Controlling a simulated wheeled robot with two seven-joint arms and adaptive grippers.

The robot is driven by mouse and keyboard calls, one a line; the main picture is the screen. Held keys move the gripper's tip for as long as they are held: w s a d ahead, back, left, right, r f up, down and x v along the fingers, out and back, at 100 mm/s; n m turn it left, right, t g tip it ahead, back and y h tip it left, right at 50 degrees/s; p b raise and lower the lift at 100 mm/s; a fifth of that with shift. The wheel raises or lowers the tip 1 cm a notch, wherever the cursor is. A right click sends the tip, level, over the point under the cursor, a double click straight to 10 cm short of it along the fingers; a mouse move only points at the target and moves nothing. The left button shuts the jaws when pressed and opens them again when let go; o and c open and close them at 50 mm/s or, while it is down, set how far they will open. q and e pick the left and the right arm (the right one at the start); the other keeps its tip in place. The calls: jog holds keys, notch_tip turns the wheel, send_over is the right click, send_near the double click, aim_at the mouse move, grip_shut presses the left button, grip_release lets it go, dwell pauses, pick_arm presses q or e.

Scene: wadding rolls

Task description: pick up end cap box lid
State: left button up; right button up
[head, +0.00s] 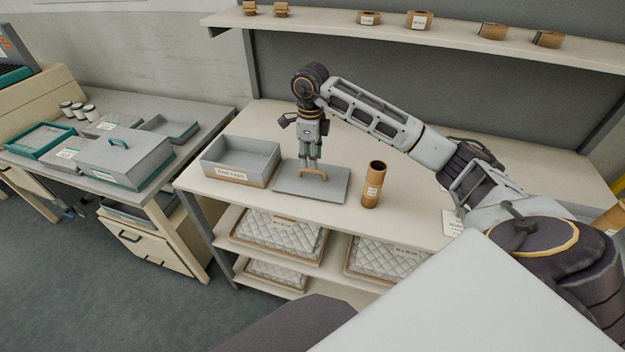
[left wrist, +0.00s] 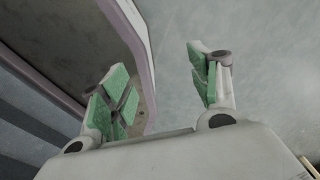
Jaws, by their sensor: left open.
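The end cap box lid (head: 335,188) is a flat grey plate with a tan handle (head: 313,174). It lies on the beige table just right of the end cap box (head: 237,174). The box is a grey open container with a label reading "End caps". My right gripper (head: 312,166) points straight down at the lid, its fingertips at the handle. Whether the fingers grip the handle is too small to tell. My left gripper (left wrist: 165,85) shows in the left wrist view, open and empty, with green pads apart. It is away from the lid.
A brown cardboard tube (head: 373,184) stands right of the lid. Quilted wadding packs (head: 280,234) lie on the shelves below. An upper shelf (head: 450,38) holds several small rolls. A side table at left carries a grey lidded box (head: 125,160) and trays.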

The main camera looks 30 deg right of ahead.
aim_at(313, 175)
jog(key=shift+s+d+f+p, duration=0.1)
jog(key=shift+d+f+p, duration=0.1)
jog(key=shift+f, duration=0.55)
jog(key=shift+d+f+p, duration=0.1)
jog(key=shift+f+p, duration=0.05)
jog(key=shift+f, duration=1.75)
grip_shut()
